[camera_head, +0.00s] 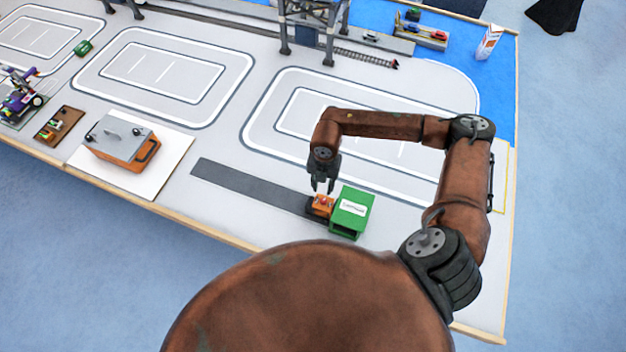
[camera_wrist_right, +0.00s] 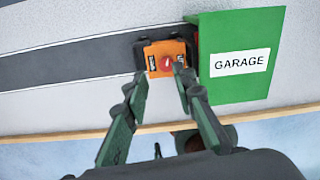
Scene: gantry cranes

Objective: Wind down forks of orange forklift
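The orange forklift (camera_head: 321,204) sits at the right end of a dark grey strip, against the green garage (camera_head: 351,211). My right gripper (camera_head: 323,190) is just above the forklift, pointing down. My left gripper is not in view.
The garage (camera_wrist_right: 240,60), labelled GARAGE, stands close on the right of the fingers. The dark strip (camera_head: 245,187) to the left is clear. An orange box with a grey lid (camera_head: 122,140) stands further left. The table's wooden edge (camera_head: 215,229) is near.

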